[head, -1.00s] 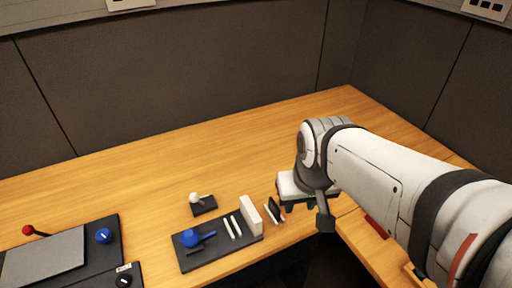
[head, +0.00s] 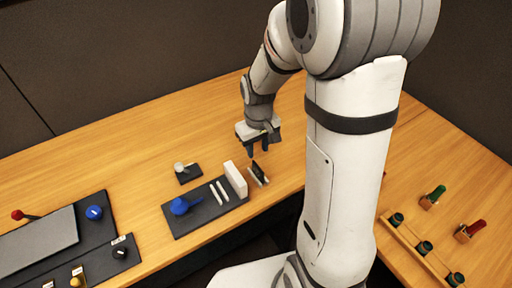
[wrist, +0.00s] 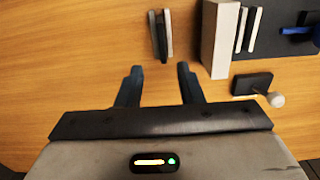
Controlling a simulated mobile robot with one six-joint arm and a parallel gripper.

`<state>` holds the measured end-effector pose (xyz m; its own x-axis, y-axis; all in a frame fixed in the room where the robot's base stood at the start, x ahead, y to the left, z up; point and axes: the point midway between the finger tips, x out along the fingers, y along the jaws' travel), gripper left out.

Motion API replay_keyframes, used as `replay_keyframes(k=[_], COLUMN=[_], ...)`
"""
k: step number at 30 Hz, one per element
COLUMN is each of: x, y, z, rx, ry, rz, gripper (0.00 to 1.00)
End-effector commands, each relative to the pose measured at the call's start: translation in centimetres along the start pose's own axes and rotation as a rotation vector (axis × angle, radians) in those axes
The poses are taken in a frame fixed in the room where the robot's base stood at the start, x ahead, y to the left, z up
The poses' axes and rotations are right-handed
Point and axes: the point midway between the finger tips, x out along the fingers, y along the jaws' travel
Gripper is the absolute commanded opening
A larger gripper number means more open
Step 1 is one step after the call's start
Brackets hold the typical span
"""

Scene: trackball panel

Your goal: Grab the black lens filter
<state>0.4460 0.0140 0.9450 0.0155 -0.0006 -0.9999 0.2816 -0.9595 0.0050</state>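A thin upright black plate, which looks like the black lens filter (head: 258,171), stands between pale strips on the desk, just right of the white block. The same dark plate with its pale strips also shows in the wrist view (wrist: 160,36). My gripper (head: 260,150) hangs just above and behind it in the head view. In the wrist view my gripper (wrist: 160,78) has its two dark fingers spread, with bare desk between them. The filter is beyond the fingertips, roughly in line with the gap. Nothing is held.
A white block (head: 235,179) stands close beside the filter, on the edge of a black tray (head: 205,218) with two white strips and a blue knob. A small dark base with a pale knob (head: 180,167) sits behind. The desk's front edge is near; open desk lies behind.

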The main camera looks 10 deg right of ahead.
Motion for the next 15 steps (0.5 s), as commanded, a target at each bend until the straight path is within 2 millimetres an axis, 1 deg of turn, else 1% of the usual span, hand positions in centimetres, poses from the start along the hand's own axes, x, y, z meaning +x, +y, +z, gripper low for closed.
replay_keyframes(k=[1,3,6,15], x=[0.6,1.2,2.2,5.6], y=[0.1,0.2,0.2,-0.1], z=[-0.3,-0.6,-0.8,-0.1], rx=[-0.009,-0.019,-0.024,-0.026], ry=[-0.009,-0.014,-0.018,-0.020], rz=[-0.003,-0.005,-0.006,-0.007], gripper=[0.34,0.34,0.34,0.34])
